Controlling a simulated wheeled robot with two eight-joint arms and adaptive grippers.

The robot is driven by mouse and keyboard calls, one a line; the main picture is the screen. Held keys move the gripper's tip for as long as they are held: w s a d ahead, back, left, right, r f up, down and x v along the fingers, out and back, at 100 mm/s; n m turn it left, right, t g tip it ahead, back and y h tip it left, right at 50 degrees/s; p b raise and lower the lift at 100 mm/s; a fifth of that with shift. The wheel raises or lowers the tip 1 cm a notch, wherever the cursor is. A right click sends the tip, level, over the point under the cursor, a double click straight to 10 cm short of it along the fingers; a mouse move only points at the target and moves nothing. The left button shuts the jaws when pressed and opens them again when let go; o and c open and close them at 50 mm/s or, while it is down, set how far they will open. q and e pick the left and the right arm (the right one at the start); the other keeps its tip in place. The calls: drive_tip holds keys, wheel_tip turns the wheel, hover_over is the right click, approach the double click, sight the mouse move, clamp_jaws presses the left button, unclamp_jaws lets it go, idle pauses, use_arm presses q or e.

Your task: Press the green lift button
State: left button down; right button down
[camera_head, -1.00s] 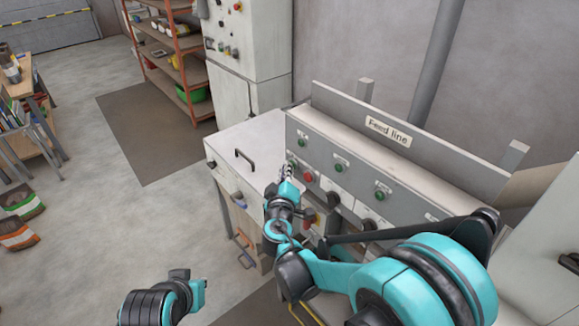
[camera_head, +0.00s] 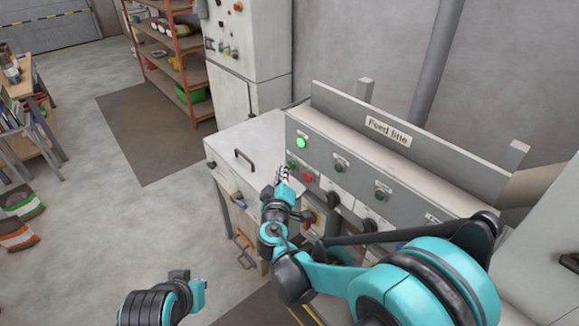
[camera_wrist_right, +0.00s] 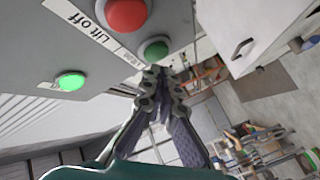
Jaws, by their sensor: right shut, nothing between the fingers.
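The green lift button (camera_head: 292,163) is a round green push button on the grey front of the Feed line panel. It also shows in the right wrist view (camera_wrist_right: 154,49). A red button (camera_head: 307,177) sits beside it, with a "Lift off" label (camera_wrist_right: 92,27) in the wrist view. A round green lamp (camera_head: 301,142) above them is brightly lit. My right gripper (camera_head: 281,173) is shut and empty. Its tips (camera_wrist_right: 157,73) are close to the green button, just off it in the wrist view.
The panel carries more green buttons (camera_head: 380,194) and dark knobs (camera_head: 333,199) to the right. A light cabinet top with a black handle (camera_head: 245,158) lies left of the gripper. A tall control cabinet (camera_head: 246,60) stands behind. Open floor lies to the left.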

drive_tip(key=s+a, duration=0.1)
drive_tip(key=a, duration=0.1)
drive_tip(key=s+a, duration=0.2)
drive_tip(key=shift+s+a, duration=0.15)
drive_tip(key=shift+a, duration=0.15)
idle(0.4)
